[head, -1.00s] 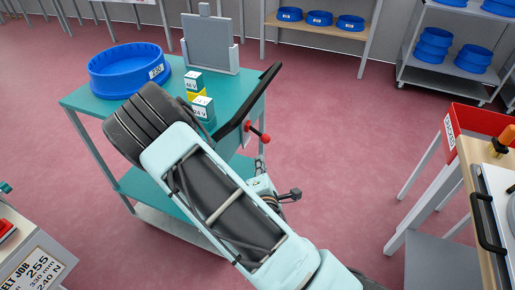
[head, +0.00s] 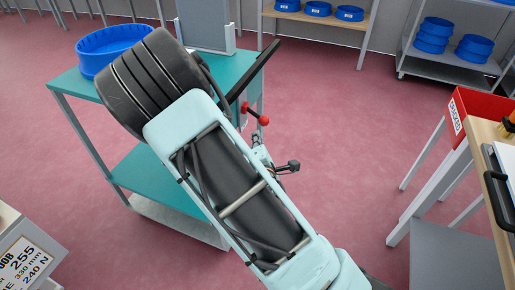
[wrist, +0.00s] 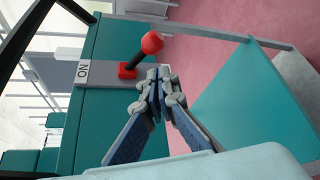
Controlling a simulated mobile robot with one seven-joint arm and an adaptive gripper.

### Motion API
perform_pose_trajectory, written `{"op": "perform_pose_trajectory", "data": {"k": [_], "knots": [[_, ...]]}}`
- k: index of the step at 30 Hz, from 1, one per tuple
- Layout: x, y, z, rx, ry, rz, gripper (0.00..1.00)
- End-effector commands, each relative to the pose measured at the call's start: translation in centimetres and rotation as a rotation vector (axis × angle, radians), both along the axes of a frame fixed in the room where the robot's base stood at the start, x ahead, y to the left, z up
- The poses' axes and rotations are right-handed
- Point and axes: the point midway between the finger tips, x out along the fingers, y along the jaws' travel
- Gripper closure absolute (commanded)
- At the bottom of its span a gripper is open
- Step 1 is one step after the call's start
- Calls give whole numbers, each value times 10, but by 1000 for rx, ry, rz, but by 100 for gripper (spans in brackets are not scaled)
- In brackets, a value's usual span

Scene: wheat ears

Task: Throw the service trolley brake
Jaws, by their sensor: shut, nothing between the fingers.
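The service trolley (head: 160,175) is teal with pale legs and stands left of centre in the head view. Its brake lever (head: 264,120) has a red ball knob and sticks out from the trolley's right end. In the wrist view the lever (wrist: 152,43) is a black rod with a red knob and red base, on a grey plate marked "ON" (wrist: 83,71). The rod leans to the upper right there. My gripper (wrist: 158,76) is shut and empty. Its fingertips appear just below the lever in the wrist view; contact cannot be told.
A black push handle (head: 262,67) rises above the lever. A blue ring tub (head: 105,48) sits on the trolley top, partly behind my arm. Pink floor between is clear.

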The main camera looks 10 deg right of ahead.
Motion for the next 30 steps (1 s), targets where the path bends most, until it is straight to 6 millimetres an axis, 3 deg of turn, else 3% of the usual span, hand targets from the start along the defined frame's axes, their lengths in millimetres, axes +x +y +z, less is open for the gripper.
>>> {"op": "perform_pose_trajectory", "data": {"k": [6, 15, 30], "knots": [[16, -2, -7, 3, -3, 0, 100], [58, -5, -13, 0, 0, -1, 100], [64, -5, -13, -1, 1, 0, 100]]}}
